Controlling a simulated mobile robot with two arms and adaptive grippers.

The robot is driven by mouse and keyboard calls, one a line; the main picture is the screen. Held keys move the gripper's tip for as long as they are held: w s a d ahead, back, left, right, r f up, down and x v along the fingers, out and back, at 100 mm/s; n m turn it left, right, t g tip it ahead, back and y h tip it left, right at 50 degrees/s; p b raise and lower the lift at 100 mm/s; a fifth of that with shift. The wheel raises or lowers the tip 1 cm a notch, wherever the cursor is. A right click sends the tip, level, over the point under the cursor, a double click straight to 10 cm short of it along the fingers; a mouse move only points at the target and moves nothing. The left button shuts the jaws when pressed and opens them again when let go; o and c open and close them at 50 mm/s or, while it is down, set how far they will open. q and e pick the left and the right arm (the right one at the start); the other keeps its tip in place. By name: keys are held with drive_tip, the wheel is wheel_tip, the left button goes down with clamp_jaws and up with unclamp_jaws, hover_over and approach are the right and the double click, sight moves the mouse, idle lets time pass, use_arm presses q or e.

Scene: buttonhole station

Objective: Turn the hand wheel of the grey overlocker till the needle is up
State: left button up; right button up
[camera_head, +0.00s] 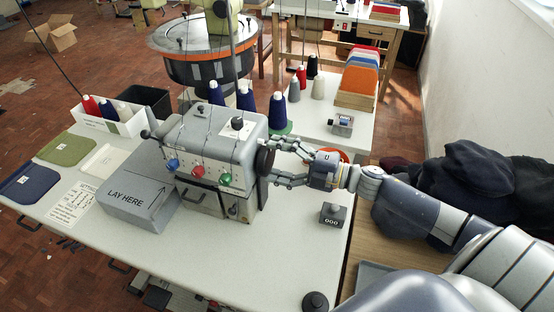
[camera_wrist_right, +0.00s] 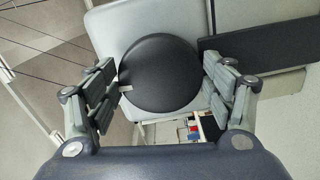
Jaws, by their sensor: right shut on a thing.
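The grey overlocker (camera_head: 215,150) stands on the white table, with red, blue and green knobs on its front. Its black hand wheel (camera_head: 265,158) is on its right side. My right gripper (camera_head: 273,162) comes in from the right with its fingers at the wheel. In the right wrist view the round black wheel (camera_wrist_right: 160,75) sits between the two fingers of the gripper (camera_wrist_right: 162,88), a small light mark at its left edge. The gripper is shut on the wheel. The needle cannot be made out. My left gripper is not in view.
A grey block marked "LAY HERE" (camera_head: 138,190) stands left of the machine. A small counter (camera_head: 333,216) and a black knob (camera_head: 315,302) are on the table's right side. Thread cones (camera_head: 278,112) stand behind. The table front (camera_head: 230,262) is clear.

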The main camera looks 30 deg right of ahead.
drive_tip(key=o, duration=1.1)
drive_tip(key=shift+a, duration=0.1)
drive_tip(key=shift+c, duration=0.2)
drive_tip(key=v, duration=1.2)
drive_tip(key=shift+f, duration=0.1)
